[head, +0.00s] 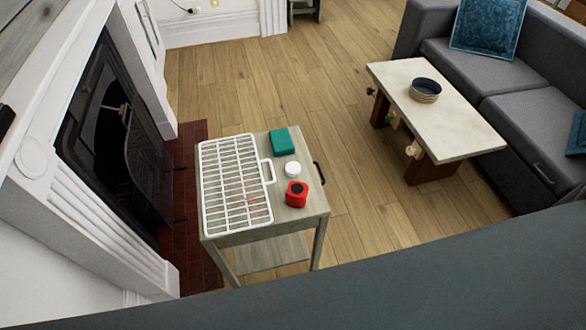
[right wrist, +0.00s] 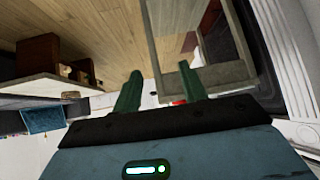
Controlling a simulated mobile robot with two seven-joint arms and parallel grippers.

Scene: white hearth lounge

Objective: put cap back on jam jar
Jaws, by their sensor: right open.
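A small wooden side table (head: 261,217) stands by the fireplace in the head view. A white round disc that looks like the cap (head: 292,169) lies on its right part. Just in front of it stands a squat red thing with a dark round top (head: 296,193); it may be the jam jar, but I cannot tell surely. My right gripper (right wrist: 160,70) is open in the right wrist view, with nothing between its green fingers. A bit of red (right wrist: 178,102) shows beyond them, partly hidden. My left gripper is in neither view.
A white wire rack (head: 269,171) covers the table's left part, and a teal box (head: 282,142) sits at its back. A low table (head: 460,125) with a dark bowl (head: 425,90) stands before a grey sofa (head: 480,70). Floor between the tables is clear.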

